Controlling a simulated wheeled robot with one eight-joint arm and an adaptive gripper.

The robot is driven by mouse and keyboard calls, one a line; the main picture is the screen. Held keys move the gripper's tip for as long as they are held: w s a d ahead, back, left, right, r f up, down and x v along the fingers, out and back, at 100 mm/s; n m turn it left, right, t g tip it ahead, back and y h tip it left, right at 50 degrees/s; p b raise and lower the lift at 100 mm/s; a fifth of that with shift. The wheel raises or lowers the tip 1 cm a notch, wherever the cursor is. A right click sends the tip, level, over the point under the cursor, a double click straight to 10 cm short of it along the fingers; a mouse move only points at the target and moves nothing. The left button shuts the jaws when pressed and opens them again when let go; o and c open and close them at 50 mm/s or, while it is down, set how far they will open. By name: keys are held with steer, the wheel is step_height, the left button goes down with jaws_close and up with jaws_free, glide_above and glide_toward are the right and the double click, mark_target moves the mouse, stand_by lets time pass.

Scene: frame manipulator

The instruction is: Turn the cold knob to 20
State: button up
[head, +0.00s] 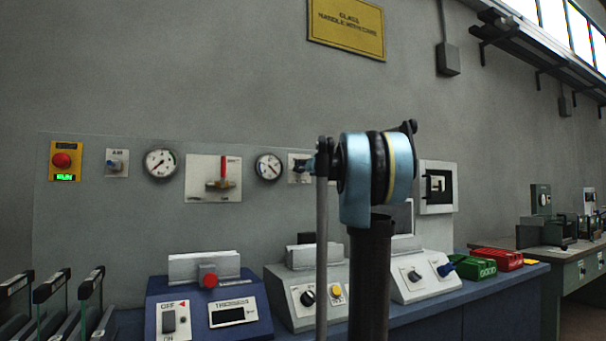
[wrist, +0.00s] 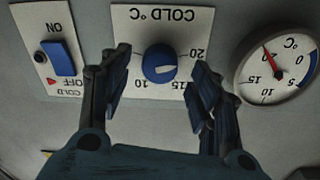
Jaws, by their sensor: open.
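The blue cold knob (wrist: 160,65) sits on a white plate (wrist: 158,20) marked COLD °C, which appears upside down in the wrist view. Its scale shows 10, 15 and 20, with 20 at the right. A white mark on the knob faces right, roughly between 15 and 20; its exact reading is unclear. My gripper (wrist: 161,62) is open, one finger on each side of the knob, with gaps visible on both sides. In the head view my gripper (head: 306,165) is at the plate and hides the knob.
A round gauge (wrist: 278,66) with a red needle is right of the plate in the wrist view. A blue ON/OFF switch (wrist: 58,57) is left. In the head view, a red-handled valve (head: 223,175) is on the panel and several control boxes stand on the blue bench below.

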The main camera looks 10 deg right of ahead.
steer(key=v, duration=0.9)
steer(key=shift+s, duration=0.15)
